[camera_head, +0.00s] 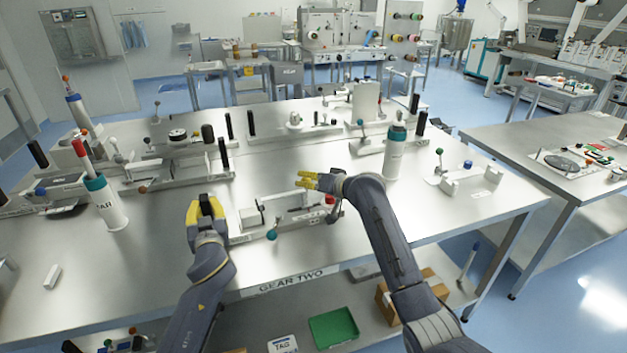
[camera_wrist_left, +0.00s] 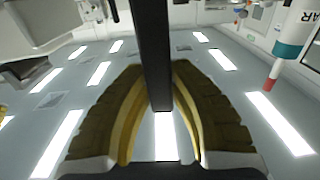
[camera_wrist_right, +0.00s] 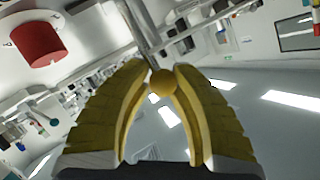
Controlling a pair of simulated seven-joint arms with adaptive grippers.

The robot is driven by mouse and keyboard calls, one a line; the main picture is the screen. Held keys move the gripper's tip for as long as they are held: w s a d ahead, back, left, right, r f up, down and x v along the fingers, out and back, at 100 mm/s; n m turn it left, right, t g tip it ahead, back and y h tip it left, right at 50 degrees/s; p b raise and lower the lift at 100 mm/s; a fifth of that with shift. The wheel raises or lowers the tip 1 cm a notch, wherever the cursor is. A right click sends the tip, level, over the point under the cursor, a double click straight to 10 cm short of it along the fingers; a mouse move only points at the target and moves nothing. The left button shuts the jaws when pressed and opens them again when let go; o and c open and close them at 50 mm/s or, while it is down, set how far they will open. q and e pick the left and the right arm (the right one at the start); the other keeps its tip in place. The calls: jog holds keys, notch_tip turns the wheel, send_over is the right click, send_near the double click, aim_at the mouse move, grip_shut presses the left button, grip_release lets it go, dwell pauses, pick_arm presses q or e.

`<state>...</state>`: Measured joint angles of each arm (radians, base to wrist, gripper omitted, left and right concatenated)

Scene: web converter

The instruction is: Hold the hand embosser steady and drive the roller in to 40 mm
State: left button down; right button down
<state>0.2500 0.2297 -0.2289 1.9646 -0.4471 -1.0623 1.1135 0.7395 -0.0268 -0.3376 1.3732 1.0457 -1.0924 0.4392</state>
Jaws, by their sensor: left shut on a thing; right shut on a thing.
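The hand embosser seems to be the low metal bench device (camera_head: 285,216) in front of me, with a teal ball knob (camera_head: 271,234) and a red knob at its right end. My left gripper (camera_head: 205,206) is at its left end, shut on a black upright handle (camera_wrist_left: 155,55) that runs between the fingers. My right gripper (camera_head: 307,181) is above and behind its right part, shut on a small amber ball knob (camera_wrist_right: 163,83) on a metal rod. A red cylinder (camera_wrist_right: 40,45) shows close in the right wrist view. I cannot make out the roller or its travel.
Other bench fixtures stand behind, with black upright handles (camera_head: 223,153). White-and-teal bottles stand at left (camera_head: 105,203) and right (camera_head: 395,155). The table's front edge bears a GEAR TWO label (camera_head: 292,281). Bare tabletop (camera_head: 130,270) lies front left.

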jog(key=shift+s+a+r, duration=0.1)
jog(key=shift+s+a, duration=0.1)
jog(key=shift+a, duration=0.35)
jog(key=shift+s+a+r, duration=0.1)
jog(key=shift+s+a, duration=0.1)
jog(key=shift+a, duration=0.3)
jog(key=c, duration=1.1)
grip_release()
jog(key=shift+d, duration=0.1)
jog(key=shift+f, duration=0.1)
jog(key=shift+s+d, duration=0.25)
jog(key=shift+d, duration=0.15)
jog(key=v, duration=1.1)
jog(key=shift+s, duration=0.15)
